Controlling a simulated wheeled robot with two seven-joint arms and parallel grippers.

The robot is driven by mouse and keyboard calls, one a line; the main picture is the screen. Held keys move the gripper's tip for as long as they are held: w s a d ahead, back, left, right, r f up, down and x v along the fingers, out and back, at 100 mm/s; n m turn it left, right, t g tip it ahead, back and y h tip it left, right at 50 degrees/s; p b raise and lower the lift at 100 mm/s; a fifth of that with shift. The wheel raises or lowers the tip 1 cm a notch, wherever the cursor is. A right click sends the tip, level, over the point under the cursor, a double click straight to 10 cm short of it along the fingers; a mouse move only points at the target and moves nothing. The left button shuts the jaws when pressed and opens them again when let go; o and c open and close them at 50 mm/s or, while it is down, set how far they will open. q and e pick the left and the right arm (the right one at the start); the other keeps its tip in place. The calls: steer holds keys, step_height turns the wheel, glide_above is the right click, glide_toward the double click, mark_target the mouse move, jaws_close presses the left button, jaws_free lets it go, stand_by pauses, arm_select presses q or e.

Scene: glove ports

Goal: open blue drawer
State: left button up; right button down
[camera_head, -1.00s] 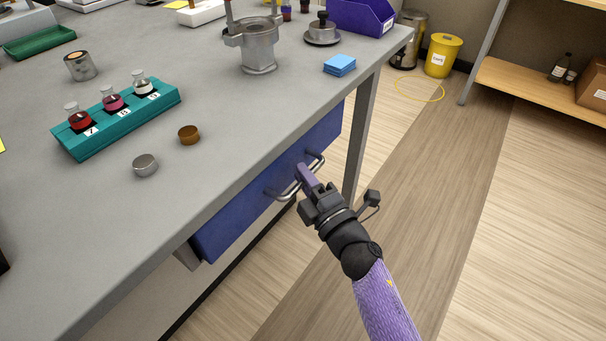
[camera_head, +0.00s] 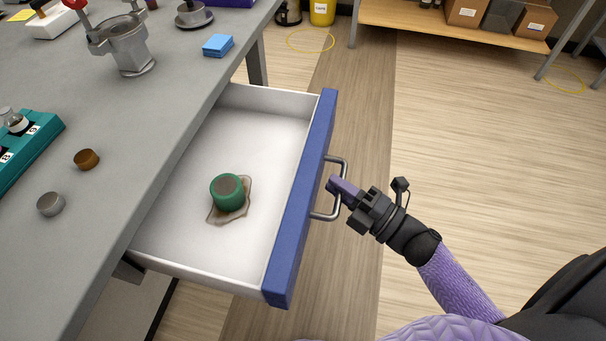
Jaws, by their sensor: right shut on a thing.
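The blue drawer (camera_head: 308,190) stands pulled well out from under the grey bench, its white inside showing. Its metal bar handle (camera_head: 330,214) is on the blue front. My right gripper (camera_head: 336,187) is shut on the handle from the right. Inside the drawer a green cylinder with a grey-brown top (camera_head: 228,191) sits on a brownish puddle-like patch (camera_head: 218,215). My left gripper is not in view.
The grey bench top (camera_head: 120,120) holds a brown cap (camera_head: 87,159), a grey cap (camera_head: 50,203), a teal flask rack (camera_head: 40,140), a metal apparatus (camera_head: 125,45) and blue pads (camera_head: 218,46). A shelf (camera_head: 450,25) stands behind.

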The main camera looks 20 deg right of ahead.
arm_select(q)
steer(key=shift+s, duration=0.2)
arm_select(e)
steer(key=s+d, duration=0.2)
steer(key=d, duration=0.1)
steer(key=shift+s+d, duration=0.2)
steer(key=shift+s, duration=0.05)
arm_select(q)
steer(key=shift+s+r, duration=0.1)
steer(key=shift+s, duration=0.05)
arm_select(e)
steer(key=c, duration=0.6)
jaws_free()
steer(key=shift+c, duration=0.2)
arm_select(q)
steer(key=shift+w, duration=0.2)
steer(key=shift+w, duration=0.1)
